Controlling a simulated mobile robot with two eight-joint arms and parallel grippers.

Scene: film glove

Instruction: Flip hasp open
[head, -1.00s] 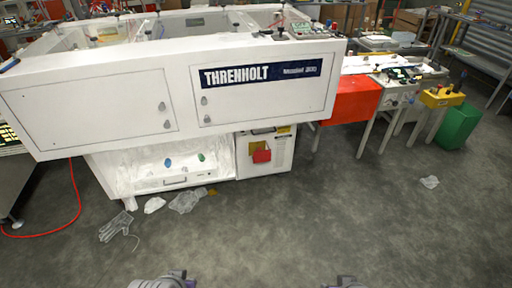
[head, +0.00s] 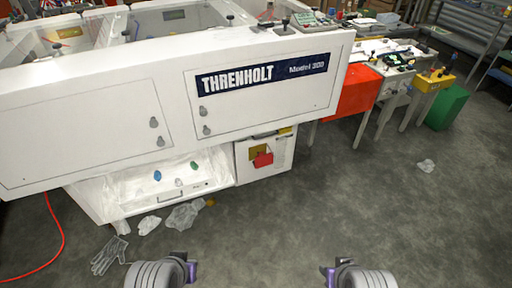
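The white THRENHOLT machine (head: 150,110) fills the left and middle of the head view. On the small white cabinet (head: 243,174) under its right end is a brown-yellow plate (head: 258,150) with a red piece (head: 264,160) in front of it. A hasp cannot be made out clearly; these parts are too small to tell. My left gripper (head: 190,271) and my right gripper (head: 331,276) show at the bottom edge, well apart from the cabinet. Their fingers are mostly hidden, so their opening cannot be told.
An open white drawer or tray (head: 165,188) holds small blue and green items. A grey glove (head: 108,256) and crumpled clear film (head: 184,215) lie on the floor. A red box (head: 354,90) and green bin (head: 446,107) stand right.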

